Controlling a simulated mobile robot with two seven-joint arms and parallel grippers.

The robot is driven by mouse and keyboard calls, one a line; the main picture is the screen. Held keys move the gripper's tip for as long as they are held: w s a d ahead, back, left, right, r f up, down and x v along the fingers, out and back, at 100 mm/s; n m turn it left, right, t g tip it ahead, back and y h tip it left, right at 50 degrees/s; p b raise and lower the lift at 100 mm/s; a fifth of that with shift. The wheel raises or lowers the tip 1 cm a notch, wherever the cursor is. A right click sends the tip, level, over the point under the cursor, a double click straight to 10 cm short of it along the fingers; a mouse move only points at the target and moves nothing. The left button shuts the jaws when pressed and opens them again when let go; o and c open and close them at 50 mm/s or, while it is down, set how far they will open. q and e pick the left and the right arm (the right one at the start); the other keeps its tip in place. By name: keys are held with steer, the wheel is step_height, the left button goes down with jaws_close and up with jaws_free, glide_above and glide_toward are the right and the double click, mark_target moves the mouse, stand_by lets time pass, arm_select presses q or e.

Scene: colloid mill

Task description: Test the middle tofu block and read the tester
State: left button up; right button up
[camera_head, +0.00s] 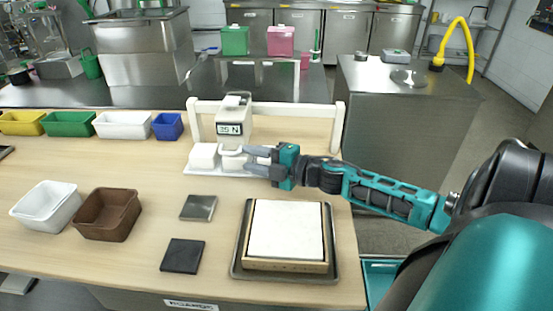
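The white tester (233,113) stands under a white frame at the back of the table. Its small display (230,129) looks like it reads 39 N, though the digits are hard to be sure of. White tofu blocks sit on a white tray (190,172) below it. The left block (203,156) shows clearly. The middle block (232,162) is under a white curved part of the tester, and the right side is hidden by my gripper. My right gripper (255,161) points left beside the tester and middle block; its grip is unclear. My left gripper is out of view.
A framed white slab (286,228) lies on a metal tray at the front right. A steel plate (198,207), a dark plate (182,256), a white bin (45,204) and a brown bin (107,213) are on the table. Coloured bins line the back left.

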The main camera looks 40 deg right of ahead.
steer(key=v, duration=0.6)
steer(key=shift+s, duration=0.1)
stand_by(0.6)
